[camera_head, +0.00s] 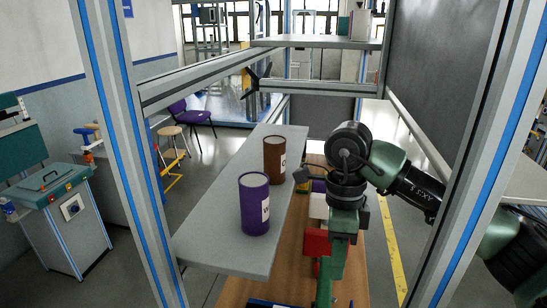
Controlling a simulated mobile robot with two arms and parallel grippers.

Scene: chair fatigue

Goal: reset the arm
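My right arm comes in from the right, green and black, and bends down at a round black joint. Its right gripper (338,226) hangs to the right of the grey board, above the wooden surface. I cannot make out its fingertips clearly or whether they are open. A long green piece runs down below it; I cannot tell if it belongs to the gripper. My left gripper is not in view.
A purple can (254,206) and a brown can (274,159) stand upright on the grey board (222,243), left of my arm. A red block (317,243) lies below on the wooden surface (292,283). Metal posts with blue strips (118,150) rise on both sides.

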